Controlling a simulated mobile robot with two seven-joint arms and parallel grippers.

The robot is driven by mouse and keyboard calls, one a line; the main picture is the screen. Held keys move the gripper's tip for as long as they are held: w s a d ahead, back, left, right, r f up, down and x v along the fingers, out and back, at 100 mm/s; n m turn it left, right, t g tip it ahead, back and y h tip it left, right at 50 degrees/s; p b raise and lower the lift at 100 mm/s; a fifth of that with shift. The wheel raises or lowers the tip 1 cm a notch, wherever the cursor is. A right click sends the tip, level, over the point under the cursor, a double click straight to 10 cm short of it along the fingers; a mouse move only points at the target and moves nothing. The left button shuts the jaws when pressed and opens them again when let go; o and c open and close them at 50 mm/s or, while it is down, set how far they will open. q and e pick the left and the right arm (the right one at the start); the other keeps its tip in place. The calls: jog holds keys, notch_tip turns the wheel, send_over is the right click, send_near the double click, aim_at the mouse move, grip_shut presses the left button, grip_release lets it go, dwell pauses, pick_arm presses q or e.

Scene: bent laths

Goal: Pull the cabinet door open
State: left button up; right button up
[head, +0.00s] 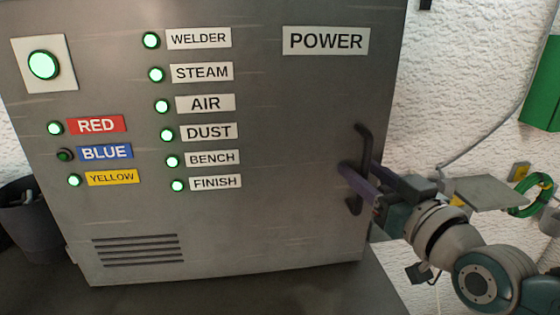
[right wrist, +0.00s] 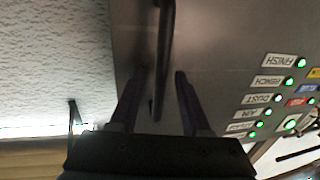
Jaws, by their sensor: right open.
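The grey metal cabinet door (head: 270,230), labelled POWER, looks shut flush in the head view. Its dark, upright bar handle (head: 363,132) is near the right edge. My right gripper (head: 357,170) reaches in from the right at the handle, with its two purple-grey fingers open. In the right wrist view the handle (right wrist: 165,40) runs into the gap between the open fingers (right wrist: 157,82). The bar's middle is partly hidden by the fingers in the head view. I cannot tell whether a finger touches it. My left gripper is not in view.
Indicator lamps sit beside labels on the door; the one by BLUE (head: 65,155) is dark. A dark bin (head: 32,225) stands left of the cabinet. A grey shelf (head: 488,193) and a green cable coil (head: 532,195) are at the wall on the right.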

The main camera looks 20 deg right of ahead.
grip_shut()
dwell(1.4)
